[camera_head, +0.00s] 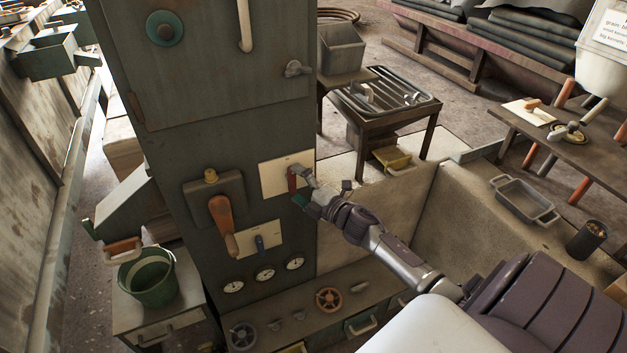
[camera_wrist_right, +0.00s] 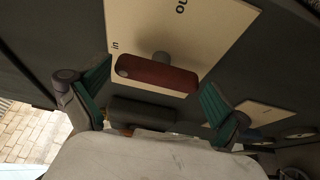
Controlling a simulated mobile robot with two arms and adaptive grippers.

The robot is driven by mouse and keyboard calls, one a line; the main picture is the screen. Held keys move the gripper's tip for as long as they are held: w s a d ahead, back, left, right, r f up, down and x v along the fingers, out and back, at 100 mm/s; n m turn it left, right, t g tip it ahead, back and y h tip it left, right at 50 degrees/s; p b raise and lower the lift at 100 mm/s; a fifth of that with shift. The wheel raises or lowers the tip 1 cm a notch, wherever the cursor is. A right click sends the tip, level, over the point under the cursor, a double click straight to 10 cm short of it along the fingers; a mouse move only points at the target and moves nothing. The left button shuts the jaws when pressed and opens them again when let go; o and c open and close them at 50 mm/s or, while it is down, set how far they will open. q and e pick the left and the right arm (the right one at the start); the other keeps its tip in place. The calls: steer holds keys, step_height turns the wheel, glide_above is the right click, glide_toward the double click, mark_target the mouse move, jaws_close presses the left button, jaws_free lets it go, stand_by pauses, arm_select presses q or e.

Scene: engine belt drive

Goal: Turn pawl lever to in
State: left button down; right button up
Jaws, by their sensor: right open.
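The pawl lever is a dark red bar (camera_wrist_right: 158,76) on a cream plate (camera_wrist_right: 185,30) marked "in" at its left and "ou…" at its upper right in the right wrist view. The bar's left end lies near the "in" mark, with a round grey boss behind its middle. In the head view the lever (camera_head: 292,182) hangs roughly upright on its plate (camera_head: 274,178), partly hidden by my right gripper (camera_head: 303,188). That gripper is open, its green-padded fingers on either side of the lever; contact cannot be told. My left gripper is out of view.
An orange-handled lever (camera_head: 222,222) and a plate with a blue handle (camera_head: 260,243) are left of and below the gripper. Dials (camera_head: 265,275) sit lower on the cabinet. A shelf with handwheels (camera_head: 328,299) lies below. A green bucket (camera_head: 147,280) stands left.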

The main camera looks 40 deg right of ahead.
steer(key=s+d, duration=0.1)
steer(key=s, duration=0.9)
steer(key=shift+d, duration=0.25)
steer(key=shift+s, duration=0.1)
steer(key=s+a+f+m+g+h, duration=0.1)
steer(key=s+f+m+g, duration=0.3)
steer(key=f, duration=0.7)
steer(key=s+a+f+m+g+h, duration=0.15)
steer(key=s+f+m, duration=0.35)
steer(key=f, duration=0.7)
steer(key=s+f+m+g+h, duration=0.25)
steer(key=s+f, duration=0.35)
steer(key=f, duration=0.5)
steer(key=s+a+f+m+g, duration=0.2)
steer(key=s+a+f+g, duration=0.1)
steer(key=s, duration=0.6)
steer(key=s+a+f+m+g+y, duration=0.1)
steer(key=s+a+f+g, duration=0.2)
steer(key=s+a+f, duration=0.3)
steer(key=s+a+f+m+g+y, duration=0.1)
steer(key=s+a+f, duration=0.4)
steer(key=s, duration=0.7)
steer(key=shift+f+m+g, duration=0.75)
steer(key=shift+m+g, duration=0.1)
steer(key=shift+g, duration=0.05)
